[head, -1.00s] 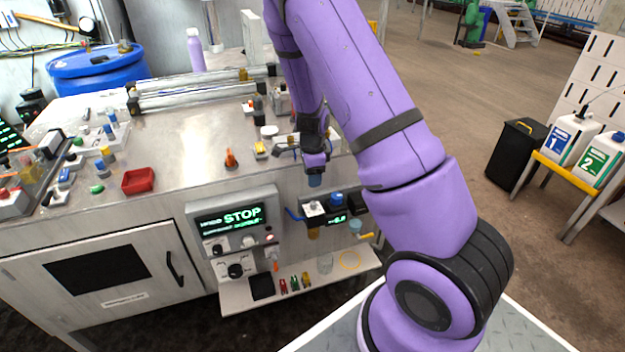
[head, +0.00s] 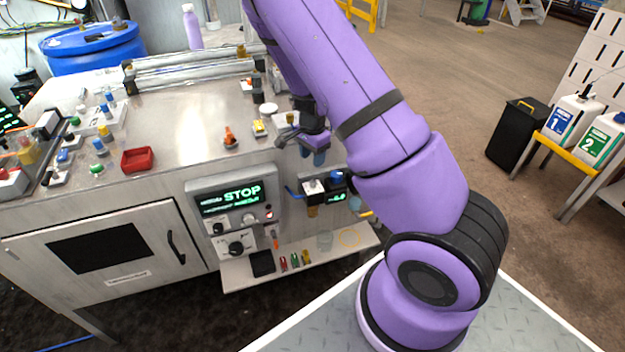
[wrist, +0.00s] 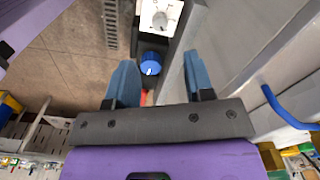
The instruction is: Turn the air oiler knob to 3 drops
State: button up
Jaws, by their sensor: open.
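The air unit hangs on the bench front below my gripper. It has a white dial plate with a pale knob (head: 314,186), a blue knob (head: 336,178) and a small green display (head: 336,197). Which knob is the oiler's cannot be told for certain, and no drop reading is legible. My gripper (head: 313,157) is open and empty, just above the unit. In the wrist view its blue-grey fingers (wrist: 159,82) stand apart. The blue knob (wrist: 150,63) shows between and beyond the fingertips, and the pale knob on its white plate (wrist: 160,17) lies farther up.
A grey panel reading STOP (head: 238,196) is left of the unit, with a low shelf (head: 290,268) beneath. A blue handle (wrist: 285,108) sticks out on the right of the wrist view. An orange item (head: 230,138) and red tray (head: 138,159) lie on the bench.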

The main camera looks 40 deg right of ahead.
aim_at(312, 181)
notch_tip(312, 181, down, 10)
jog(key=shift+r, duration=0.15)
dwell(0.4)
grip_shut()
